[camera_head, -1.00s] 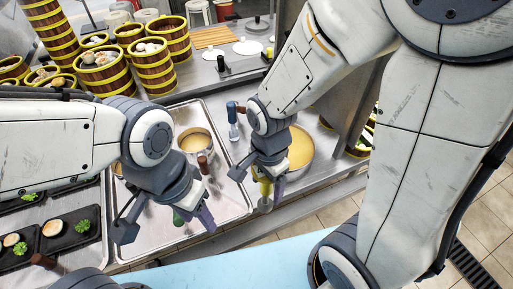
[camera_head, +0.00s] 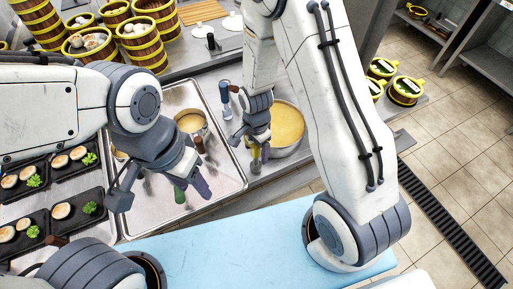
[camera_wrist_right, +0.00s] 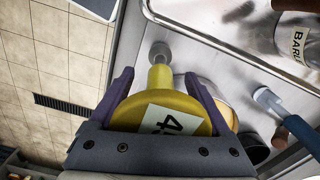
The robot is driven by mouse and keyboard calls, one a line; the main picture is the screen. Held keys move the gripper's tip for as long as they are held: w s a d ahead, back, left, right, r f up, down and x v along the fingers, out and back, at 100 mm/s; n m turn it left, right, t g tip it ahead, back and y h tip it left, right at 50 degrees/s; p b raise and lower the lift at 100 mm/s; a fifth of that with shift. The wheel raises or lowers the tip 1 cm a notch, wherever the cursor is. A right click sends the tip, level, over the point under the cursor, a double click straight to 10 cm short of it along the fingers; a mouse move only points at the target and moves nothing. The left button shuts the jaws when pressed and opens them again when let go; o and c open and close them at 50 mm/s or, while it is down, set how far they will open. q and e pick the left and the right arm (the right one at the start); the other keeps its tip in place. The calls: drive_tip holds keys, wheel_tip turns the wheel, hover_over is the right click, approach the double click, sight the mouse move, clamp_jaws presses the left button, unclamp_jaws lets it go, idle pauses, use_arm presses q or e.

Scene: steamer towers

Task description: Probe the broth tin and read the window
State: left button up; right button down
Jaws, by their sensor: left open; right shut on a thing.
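My right gripper (camera_head: 251,143) is shut on a yellow probe (camera_head: 256,154), just left of the big pot of yellow-tan liquid (camera_head: 287,125). In the right wrist view the probe's round yellow head (camera_wrist_right: 130,112) sits between the fingers (camera_wrist_right: 165,105). Its white window shows a "4", the rest cut off by the gripper. The probe's grey tip (camera_wrist_right: 160,50) is in view, not in liquid. A smaller tin of tan liquid (camera_head: 190,121) stands on the metal tray. I cannot tell which vessel is the broth tin. My left gripper (camera_head: 162,192) is open and empty above the tray.
A jar labelled "BARL…" (camera_wrist_right: 295,40) shows in the wrist view. A green-handled item (camera_head: 180,195) is near my left gripper. Black food trays (camera_head: 75,165) lie left; steamer towers (camera_head: 155,30) stand behind.

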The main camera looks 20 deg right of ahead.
drive_tip(key=shift+f, duration=0.1)
drive_tip(key=shift+f, duration=0.35)
unclamp_jaws()
